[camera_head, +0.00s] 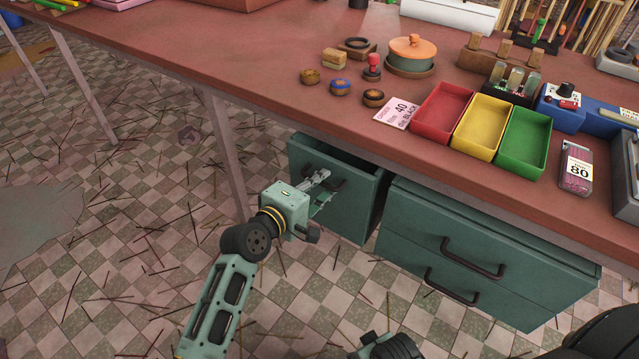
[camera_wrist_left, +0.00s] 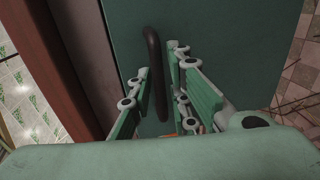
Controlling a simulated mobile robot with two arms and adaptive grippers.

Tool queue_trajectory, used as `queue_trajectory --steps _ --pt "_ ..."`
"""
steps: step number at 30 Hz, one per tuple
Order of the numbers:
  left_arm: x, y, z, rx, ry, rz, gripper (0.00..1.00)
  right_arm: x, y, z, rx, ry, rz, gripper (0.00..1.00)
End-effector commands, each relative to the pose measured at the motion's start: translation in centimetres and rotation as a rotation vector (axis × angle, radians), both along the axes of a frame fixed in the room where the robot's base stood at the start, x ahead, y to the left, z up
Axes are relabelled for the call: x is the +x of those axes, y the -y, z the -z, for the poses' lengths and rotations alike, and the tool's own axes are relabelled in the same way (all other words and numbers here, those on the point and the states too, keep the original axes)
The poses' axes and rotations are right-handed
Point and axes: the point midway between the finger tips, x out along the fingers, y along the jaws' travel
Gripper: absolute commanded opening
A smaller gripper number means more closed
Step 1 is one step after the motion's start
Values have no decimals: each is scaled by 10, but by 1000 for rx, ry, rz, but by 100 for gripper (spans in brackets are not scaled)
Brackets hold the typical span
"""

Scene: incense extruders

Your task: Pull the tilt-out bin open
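The tilt-out bin (camera_head: 356,216) is a green box front under the left part of the bench, with a dark gap behind its top edge. Its black bar handle (camera_head: 338,184) is partly covered by my left gripper (camera_head: 322,184). In the left wrist view, the handle (camera_wrist_left: 154,70) runs between the two fingers of the left gripper (camera_wrist_left: 158,88). The fingers stand apart on either side of the handle, with small gaps visible. Part of my right arm shows at the bottom edge of the head view; its fingers are not visible.
Two green drawers (camera_head: 480,230) with black handles sit right of the bin. The reddish bench top (camera_head: 250,70) overhangs, carrying red, yellow and green trays. A bench leg (camera_head: 226,150) stands left of the bin. The checkered floor in front is free apart from scattered sticks.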

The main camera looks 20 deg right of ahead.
Motion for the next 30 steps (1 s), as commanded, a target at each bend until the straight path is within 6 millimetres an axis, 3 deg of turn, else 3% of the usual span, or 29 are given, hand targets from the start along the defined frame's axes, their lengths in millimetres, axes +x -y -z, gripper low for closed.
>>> queue_trajectory --steps 7,13,30 --pt "1 1 0 1 1 0 17 0 0 -1 -1 0 0 40" --pt "1 1 0 1 2 -1 0 1 0 -1 -1 1 0 40" --pt "0 0 1 2 0 -1 0 1 0 -1 0 1 0 40"
